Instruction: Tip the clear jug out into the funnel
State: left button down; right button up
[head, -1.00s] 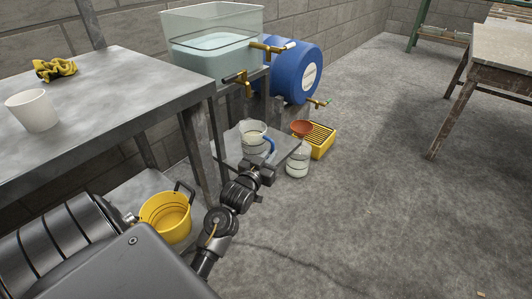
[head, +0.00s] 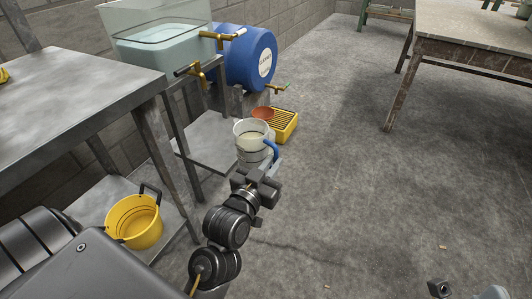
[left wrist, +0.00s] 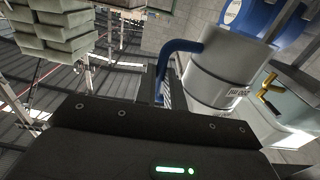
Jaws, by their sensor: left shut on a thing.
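The clear jug (head: 252,148) has a blue handle (head: 273,150) and holds something pale. My left gripper (head: 265,173) is shut on the handle, and the jug hangs roughly upright above the floor. In the left wrist view the jug (left wrist: 222,65) fills the upper right, with its blue handle (left wrist: 172,62) running down to my left gripper. The orange funnel (head: 262,113) shows just behind the jug's rim; the jug hides its lower part and the bottle under it. A dark piece at the lower right edge of the head view may be my right gripper; its jaws are unclear.
A yellow grated crate (head: 287,122) stands beside the funnel. A clear water tank (head: 165,45) with brass taps and a blue drum (head: 246,60) are behind. A yellow bucket (head: 134,222) sits on the low shelf at left. Open floor lies to the right.

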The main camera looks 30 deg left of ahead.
aim_at(264, 113)
jog(key=z, duration=0.45)
jog(key=i, duration=1.75)
jog(key=u, duration=1)
jog(key=i, duration=0.85)
jog(key=u, duration=0.8)
